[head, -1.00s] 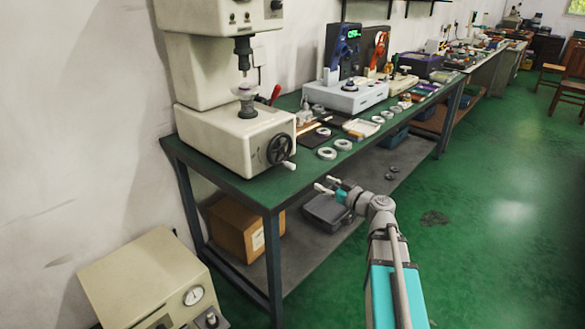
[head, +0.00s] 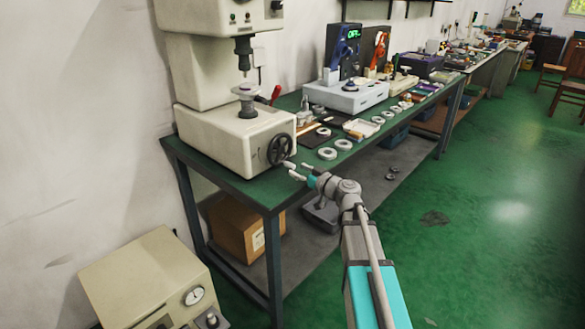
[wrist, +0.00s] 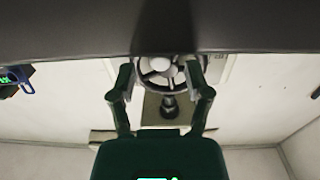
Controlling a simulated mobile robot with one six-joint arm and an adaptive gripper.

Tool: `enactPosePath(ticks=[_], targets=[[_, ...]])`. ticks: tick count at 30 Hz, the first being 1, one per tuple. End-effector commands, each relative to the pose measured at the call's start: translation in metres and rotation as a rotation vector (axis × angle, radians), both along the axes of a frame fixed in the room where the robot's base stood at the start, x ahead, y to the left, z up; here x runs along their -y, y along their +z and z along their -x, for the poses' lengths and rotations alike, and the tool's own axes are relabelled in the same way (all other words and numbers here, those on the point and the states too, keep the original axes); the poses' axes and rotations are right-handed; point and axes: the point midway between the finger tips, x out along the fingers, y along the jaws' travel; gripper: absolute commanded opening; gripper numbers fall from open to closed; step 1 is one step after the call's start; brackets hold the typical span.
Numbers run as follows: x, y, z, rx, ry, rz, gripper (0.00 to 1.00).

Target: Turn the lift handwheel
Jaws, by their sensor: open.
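The black lift handwheel (head: 279,149) is on the front of the cream press (head: 222,138), with a pale crank handle (head: 289,165) sticking out at its lower right. In the wrist view the spoked handwheel (wrist: 160,92) appears between the fingers, partly cut off by a dark band across the top. My gripper (head: 299,171) is open, with empty fingers pointing at the wheel from the right. Its fingertips are very close to the crank handle; I cannot tell whether they touch it. The wrist view shows my gripper (wrist: 160,75) with its fingers spread on both sides of the wheel.
The green bench (head: 240,187) carries metal rings (head: 327,153) and a grey device (head: 345,96) to the right of the press. A cardboard box (head: 240,225) stands on the lower shelf. Another cream machine (head: 145,280) is at lower left.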

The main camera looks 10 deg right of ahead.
Motion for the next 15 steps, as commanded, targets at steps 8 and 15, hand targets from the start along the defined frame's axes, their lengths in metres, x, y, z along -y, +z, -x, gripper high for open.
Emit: enactPosePath(ticks=[8, 15], targets=[[-0.015, 0.000, -0.023, 0.000, 0.000, 0.000, 0.63], [-0.018, 0.000, -0.026, 0.000, 0.000, 0.000, 0.63]])
